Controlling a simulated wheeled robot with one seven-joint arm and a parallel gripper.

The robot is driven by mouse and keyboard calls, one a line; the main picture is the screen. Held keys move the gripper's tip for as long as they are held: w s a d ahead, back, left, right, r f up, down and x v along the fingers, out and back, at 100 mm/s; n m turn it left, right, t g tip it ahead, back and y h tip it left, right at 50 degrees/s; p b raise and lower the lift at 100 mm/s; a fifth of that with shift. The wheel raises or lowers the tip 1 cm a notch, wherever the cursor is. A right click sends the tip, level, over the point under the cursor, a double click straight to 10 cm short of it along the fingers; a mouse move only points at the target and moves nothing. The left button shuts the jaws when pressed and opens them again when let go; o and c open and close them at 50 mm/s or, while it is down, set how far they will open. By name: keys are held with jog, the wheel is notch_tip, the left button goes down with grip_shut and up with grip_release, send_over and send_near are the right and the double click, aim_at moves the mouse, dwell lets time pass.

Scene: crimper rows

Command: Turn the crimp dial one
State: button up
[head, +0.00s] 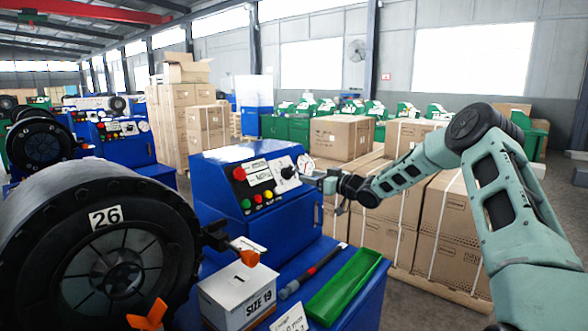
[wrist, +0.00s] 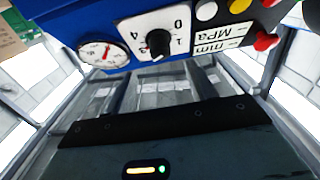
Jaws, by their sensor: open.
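The crimp dial (head: 287,172) is a black knob on a white plate on the front of the blue control box (head: 222,190). In the wrist view the dial (wrist: 158,42) appears upside down, with numbers around it; I cannot tell for certain which number it points to. My gripper (head: 326,183) is open and empty, just right of the dial in the head view and apart from it. The wrist view shows the gripper's dark body along the bottom, with a small lit indicator; its fingertips are not clear there.
A round gauge (wrist: 103,52) sits beside the dial. Red, green and yellow buttons (head: 257,198) are close by. A large black crimper head marked 26 (head: 110,240), a SIZE 19 box (head: 240,295) and a green tray (head: 343,285) stand in front. Cartons (head: 450,225) stand behind my arm.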

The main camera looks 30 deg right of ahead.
aim_at(294, 172)
jog(key=p+x, duration=0.2)
jog(key=x, duration=0.6)
jog(key=shift+w, duration=0.1)
jog(key=c, duration=1)
